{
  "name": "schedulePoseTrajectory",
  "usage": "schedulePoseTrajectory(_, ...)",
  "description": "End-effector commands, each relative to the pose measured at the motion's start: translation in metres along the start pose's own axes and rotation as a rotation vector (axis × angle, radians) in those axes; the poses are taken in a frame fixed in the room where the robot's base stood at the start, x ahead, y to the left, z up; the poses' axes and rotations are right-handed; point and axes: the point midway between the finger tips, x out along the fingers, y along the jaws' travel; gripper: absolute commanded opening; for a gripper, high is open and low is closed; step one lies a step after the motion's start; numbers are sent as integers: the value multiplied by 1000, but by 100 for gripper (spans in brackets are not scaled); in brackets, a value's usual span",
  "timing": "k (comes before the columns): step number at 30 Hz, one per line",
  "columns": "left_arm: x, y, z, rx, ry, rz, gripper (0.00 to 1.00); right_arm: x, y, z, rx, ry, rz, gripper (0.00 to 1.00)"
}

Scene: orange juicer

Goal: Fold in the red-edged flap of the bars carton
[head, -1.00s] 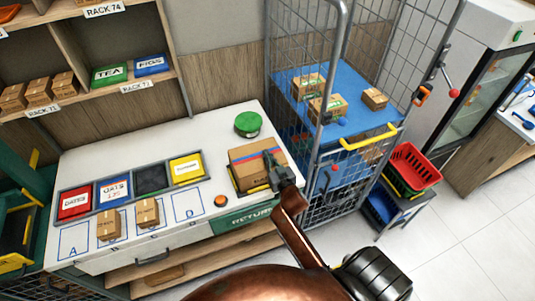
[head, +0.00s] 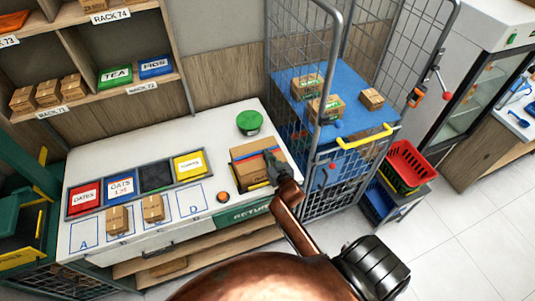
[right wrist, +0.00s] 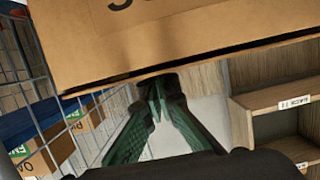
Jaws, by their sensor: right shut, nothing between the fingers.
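The bars carton (head: 250,171) is a brown box on the right part of the white counter. A red and blue edge runs across its top, and I cannot tell clearly how the red-edged flap lies. My right gripper (head: 269,156) is shut and empty, with its tips at the right part of the carton's top; they hide part of that edge. In the right wrist view the shut green fingers (right wrist: 157,92) point toward the large brown carton face (right wrist: 180,35). I cannot tell whether they touch it. My left gripper is not in view.
Two small cartons (head: 118,220) stand on lettered squares before a row of coloured bins (head: 190,165). A wire cage trolley (head: 340,130) stands close on the right.

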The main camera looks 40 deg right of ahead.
Motion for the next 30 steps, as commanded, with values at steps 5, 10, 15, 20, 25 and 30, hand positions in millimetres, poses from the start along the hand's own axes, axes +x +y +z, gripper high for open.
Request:
schedulePoseTrajectory(5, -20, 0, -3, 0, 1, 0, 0, -5, -2, -9, 3, -19, -1, 0)
schedulePoseTrajectory(10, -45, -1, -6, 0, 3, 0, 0, -11, -4, -39, -1, -5, -5, 0)
schedulePoseTrajectory(15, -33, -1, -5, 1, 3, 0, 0, -46, -4, -33, -1, -2, -6, 0)
schedulePoseTrajectory(20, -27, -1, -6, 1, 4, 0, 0, -78, -3, -35, -2, 1, -6, 0)
schedulePoseTrajectory(25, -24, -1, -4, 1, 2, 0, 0, -101, -4, -36, -2, 2, -6, 0)
schedulePoseTrajectory(30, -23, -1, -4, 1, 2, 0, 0, -109, -4, -37, -3, 3, -6, 0)
